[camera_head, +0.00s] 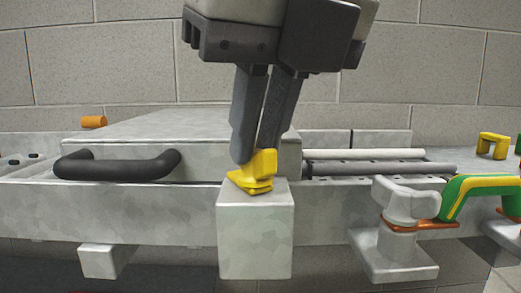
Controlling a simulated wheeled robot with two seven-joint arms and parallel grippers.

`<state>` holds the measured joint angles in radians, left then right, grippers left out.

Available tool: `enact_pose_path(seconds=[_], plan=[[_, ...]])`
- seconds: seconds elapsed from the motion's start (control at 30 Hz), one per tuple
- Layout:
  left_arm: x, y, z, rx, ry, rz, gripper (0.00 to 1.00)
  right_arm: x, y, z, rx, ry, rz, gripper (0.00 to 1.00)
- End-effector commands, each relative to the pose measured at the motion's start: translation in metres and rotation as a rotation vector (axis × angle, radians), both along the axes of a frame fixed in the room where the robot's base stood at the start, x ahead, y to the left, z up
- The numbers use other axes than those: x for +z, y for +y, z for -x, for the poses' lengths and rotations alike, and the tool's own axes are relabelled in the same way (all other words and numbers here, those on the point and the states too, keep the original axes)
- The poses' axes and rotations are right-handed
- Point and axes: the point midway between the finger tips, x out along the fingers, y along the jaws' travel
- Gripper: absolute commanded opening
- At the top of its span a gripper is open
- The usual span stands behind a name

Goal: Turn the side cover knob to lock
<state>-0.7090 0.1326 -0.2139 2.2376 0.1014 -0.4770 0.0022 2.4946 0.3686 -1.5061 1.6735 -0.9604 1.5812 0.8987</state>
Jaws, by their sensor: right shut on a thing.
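The yellow knob (257,178) sits on top of a grey metal block (255,235) at the front of the metal rail, in the middle of the view. My right gripper (256,155) comes down from above. Its two dark fingers are shut on the upper part of the knob, partly hiding it. The grey box-shaped side cover (200,130) with a black handle (117,165) lies behind and to the left of the knob. My left gripper is not in view.
To the right, a light grey fitting (405,203) and a green and yellow handle (478,190) stand close to the rail. A yellow bracket (493,142) and an orange cylinder (94,121) are farther back. A block wall (110,60) closes the background.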

Motion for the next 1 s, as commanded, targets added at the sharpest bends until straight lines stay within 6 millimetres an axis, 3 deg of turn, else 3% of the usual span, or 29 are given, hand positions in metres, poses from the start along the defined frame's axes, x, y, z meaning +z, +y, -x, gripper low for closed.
enact_pose_path(seconds=[0.5, 1.0], plan=[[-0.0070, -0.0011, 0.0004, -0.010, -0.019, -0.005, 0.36, 0.0009, 0.0028, 0.0006, -0.411, -0.003, -0.003, 0.00], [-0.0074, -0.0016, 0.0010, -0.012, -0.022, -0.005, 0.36, 0.0018, 0.0029, 0.0004, -0.538, -0.002, -0.004, 0.00]])
